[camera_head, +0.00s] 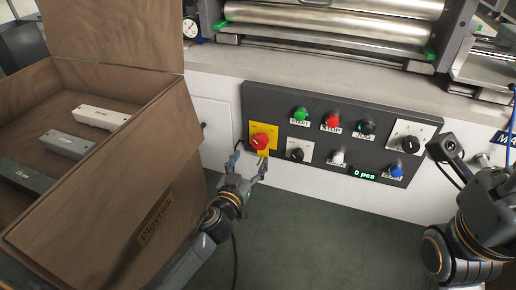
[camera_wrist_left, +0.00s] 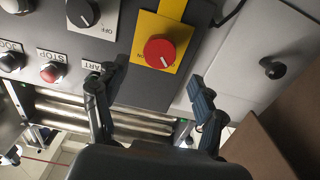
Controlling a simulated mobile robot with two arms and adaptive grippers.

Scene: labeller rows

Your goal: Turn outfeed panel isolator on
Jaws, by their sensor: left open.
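A red rotary isolator knob (camera_head: 260,141) sits on a yellow plate at the left end of the dark control panel. The knob (camera_wrist_left: 160,52) also shows in the left wrist view with a small pale mark on its face; I cannot read its set position. My left gripper (camera_head: 250,166) is open and empty, just below and in front of the knob. In the left wrist view my left gripper's (camera_wrist_left: 152,92) two fingers are spread wide, with the knob between and beyond them, apart from both. My right arm shows at the right, but its fingers do not.
The dark panel (camera_head: 318,172) also carries green, red and black buttons, a black selector (camera_head: 296,155), a larger black dial (camera_head: 410,145) and a blue button (camera_head: 396,171). A wooden box (camera_head: 150,235) stands close at the left. Metal rollers (camera_head: 330,22) lie above.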

